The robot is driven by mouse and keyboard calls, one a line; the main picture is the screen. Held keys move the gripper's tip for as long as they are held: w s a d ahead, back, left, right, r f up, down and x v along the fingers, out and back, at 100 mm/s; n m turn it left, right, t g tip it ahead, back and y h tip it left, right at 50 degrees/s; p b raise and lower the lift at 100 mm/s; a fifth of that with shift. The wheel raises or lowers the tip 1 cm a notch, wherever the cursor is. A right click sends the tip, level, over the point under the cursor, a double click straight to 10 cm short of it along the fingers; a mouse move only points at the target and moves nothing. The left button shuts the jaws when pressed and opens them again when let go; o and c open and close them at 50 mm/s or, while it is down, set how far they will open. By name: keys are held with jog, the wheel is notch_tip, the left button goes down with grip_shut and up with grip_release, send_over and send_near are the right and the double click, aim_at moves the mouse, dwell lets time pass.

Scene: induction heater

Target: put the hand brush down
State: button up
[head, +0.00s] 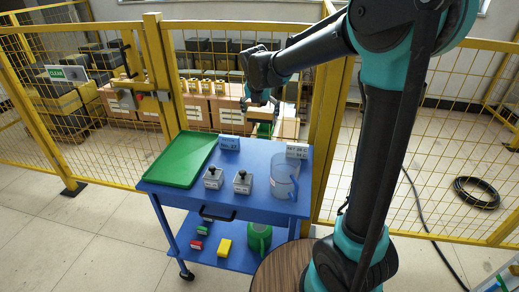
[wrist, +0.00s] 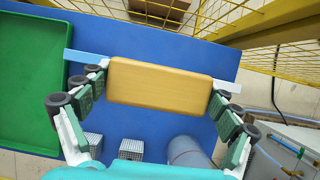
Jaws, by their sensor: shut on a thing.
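The hand brush (wrist: 160,82) shows in the wrist view as a tan wooden block seen from above. My gripper (wrist: 161,85) is shut on it, with a finger at each short end. The block hides the brush's underside. In the head view my gripper (head: 261,101) is over the back of the blue cart, raised above its top.
Yellow mesh fence (head: 412,135) stands behind.

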aim_at(261, 152)
notch_tip(261, 152, down, 16)
jog(key=shift+f, duration=0.1)
dwell(0.4)
jog(key=shift+f, duration=0.1)
jog(key=o, duration=1.1)
jog(key=v, duration=1.2)
